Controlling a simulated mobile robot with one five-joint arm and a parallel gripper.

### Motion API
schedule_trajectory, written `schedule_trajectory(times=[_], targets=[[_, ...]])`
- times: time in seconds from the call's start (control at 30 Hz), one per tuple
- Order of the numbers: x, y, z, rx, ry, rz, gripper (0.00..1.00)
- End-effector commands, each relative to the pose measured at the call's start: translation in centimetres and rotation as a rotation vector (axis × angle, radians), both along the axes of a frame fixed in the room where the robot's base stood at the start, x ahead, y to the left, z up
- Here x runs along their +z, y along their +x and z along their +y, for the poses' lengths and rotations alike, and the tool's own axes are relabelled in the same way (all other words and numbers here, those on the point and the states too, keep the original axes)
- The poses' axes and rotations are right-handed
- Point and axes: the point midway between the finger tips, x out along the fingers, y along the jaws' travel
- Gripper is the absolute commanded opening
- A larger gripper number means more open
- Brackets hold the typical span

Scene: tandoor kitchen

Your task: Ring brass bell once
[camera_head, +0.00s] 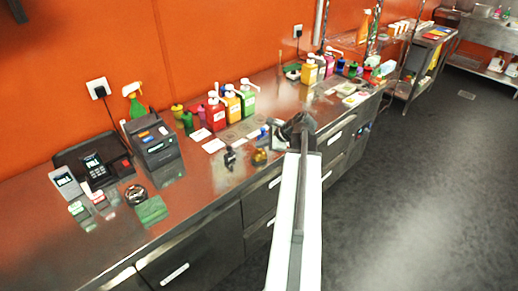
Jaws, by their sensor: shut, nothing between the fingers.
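A small gold-coloured object, which looks like the brass bell (260,157), stands on the steel counter near its front edge, left of my arm's end. My arm reaches up from the bottom of the view, and my dark gripper (284,131) is over the counter's front part, just right of and beyond the bell in the picture. My gripper is shut and empty. It looks apart from the bell, but its fingertips are small and dark, so the exact gap and height are unclear.
A small dark item (230,158) and a blue item (263,135) stand close to the bell. Red, orange and green pump bottles (233,106) stand behind. A receipt printer (154,147) and card terminal (97,170) are at left. Open floor (430,180) lies right.

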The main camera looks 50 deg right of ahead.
Motion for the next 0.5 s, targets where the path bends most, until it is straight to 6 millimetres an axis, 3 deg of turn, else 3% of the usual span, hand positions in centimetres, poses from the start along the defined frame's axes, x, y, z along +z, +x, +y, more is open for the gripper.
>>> schedule_trajectory(times=[0.5], targets=[[1.8, 0.0, 0.0, 0.000, 0.000, 0.000, 0.00]])
